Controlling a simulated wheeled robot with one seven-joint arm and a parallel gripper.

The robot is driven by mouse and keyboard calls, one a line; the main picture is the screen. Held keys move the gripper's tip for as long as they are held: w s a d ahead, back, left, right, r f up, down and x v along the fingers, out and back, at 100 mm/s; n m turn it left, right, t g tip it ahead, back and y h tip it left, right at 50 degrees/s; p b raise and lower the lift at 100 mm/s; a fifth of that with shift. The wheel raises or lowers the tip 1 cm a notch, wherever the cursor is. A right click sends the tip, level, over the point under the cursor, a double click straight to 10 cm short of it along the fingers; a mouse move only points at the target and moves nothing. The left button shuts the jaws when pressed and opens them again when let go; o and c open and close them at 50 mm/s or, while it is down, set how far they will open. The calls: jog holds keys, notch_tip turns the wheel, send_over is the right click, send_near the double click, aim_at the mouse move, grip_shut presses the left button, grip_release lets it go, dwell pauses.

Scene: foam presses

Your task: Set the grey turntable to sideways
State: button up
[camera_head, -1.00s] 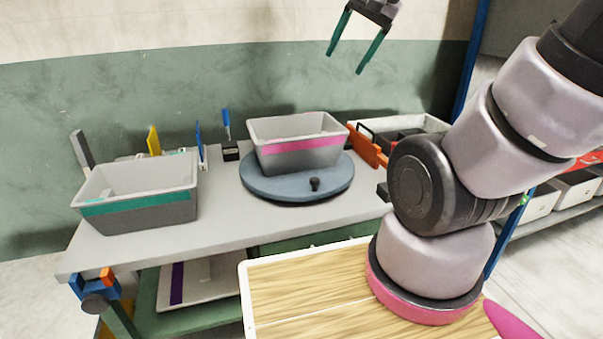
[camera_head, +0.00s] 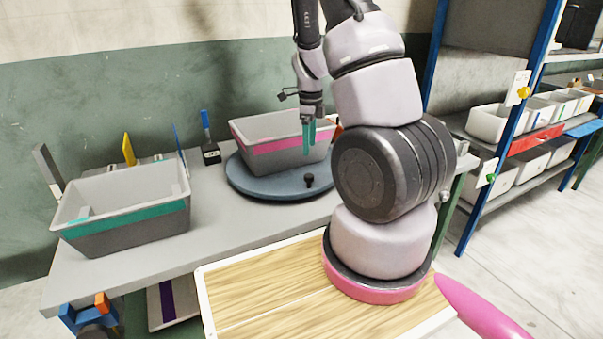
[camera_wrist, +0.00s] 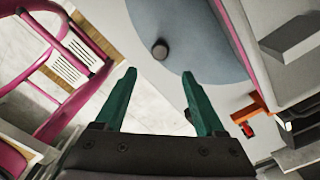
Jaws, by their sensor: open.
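The grey turntable (camera_head: 262,187) is a round blue-grey disc on the workbench. A small dark knob (camera_head: 309,181) stands up near its front right edge. A grey bin with a pink stripe (camera_head: 268,145) sits on the disc, its long side facing roughly forward. My gripper (camera_head: 309,140) has green fingers pointing down, above the right part of the turntable and in front of the bin's right end. In the wrist view my gripper (camera_wrist: 157,98) is open and empty, with the knob (camera_wrist: 160,49) beyond the fingertips and the turntable (camera_wrist: 196,40) around it.
A grey bin with a teal stripe (camera_head: 125,215) stands on the bench (camera_head: 215,235) at left. Upright blue and yellow handles are behind it. An orange part (camera_wrist: 249,115) lies near the turntable. A shelf with white bins (camera_head: 495,122) is at right. The bench front is clear.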

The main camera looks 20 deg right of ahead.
aim_at(309, 175)
notch_tip(309, 175, down, 11)
jog(key=shift+r, duration=0.1)
dwell(0.3)
jog(key=shift+c, duration=0.4)
grip_shut()
dwell(1.1)
